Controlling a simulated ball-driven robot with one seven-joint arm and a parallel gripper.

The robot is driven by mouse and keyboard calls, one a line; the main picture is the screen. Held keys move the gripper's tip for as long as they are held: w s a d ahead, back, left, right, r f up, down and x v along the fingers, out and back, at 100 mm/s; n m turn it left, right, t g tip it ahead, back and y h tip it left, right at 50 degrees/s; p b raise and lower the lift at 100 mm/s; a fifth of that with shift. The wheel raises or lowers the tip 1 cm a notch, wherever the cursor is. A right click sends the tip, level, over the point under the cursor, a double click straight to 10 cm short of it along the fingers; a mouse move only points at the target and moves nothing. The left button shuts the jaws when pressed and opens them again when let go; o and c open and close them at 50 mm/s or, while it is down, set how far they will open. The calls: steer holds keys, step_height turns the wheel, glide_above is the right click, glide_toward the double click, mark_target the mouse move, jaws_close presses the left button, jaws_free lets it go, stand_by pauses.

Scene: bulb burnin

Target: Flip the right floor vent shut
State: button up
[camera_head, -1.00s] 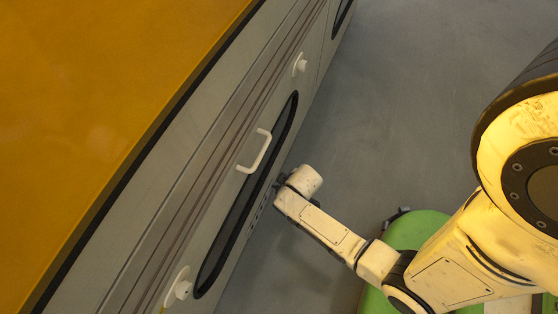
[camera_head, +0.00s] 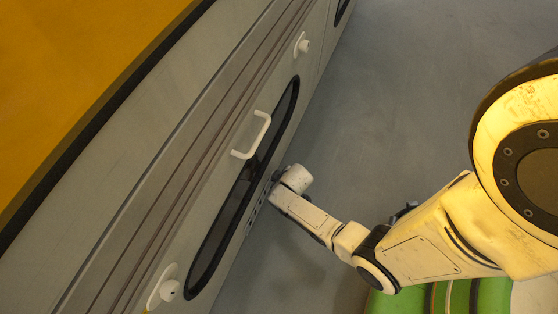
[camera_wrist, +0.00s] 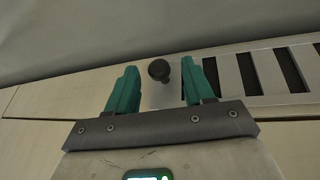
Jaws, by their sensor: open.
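The vent (camera_wrist: 285,68) is a pale slotted grille with dark gaps between its bars, seen at the right in the wrist view. A round dark knob (camera_wrist: 159,70) stands on a plain light plate at the grille's left end. In the head view the vent's small dark slots (camera_head: 256,210) show low on the grey front, partly behind my wrist. My gripper (camera_wrist: 158,83) is open, its teal fingers on either side of the knob. I cannot tell whether a finger touches the knob. In the head view the fingertips are mostly hidden by the wrist.
The grey front (camera_head: 185,190) carries a long dark oval window (camera_head: 222,225), a white bar handle (camera_head: 259,140) and white round knobs (camera_head: 303,46) (camera_head: 168,290). An orange top (camera_head: 80,70) lies above it. The grey floor (camera_head: 420,100) is clear to the right of the front.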

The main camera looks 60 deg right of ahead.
steer(key=shift+w+d+f, duration=0.1)
steer(key=shift+f, duration=0.1)
steer(key=shift+c, duration=0.5)
jaws_close()
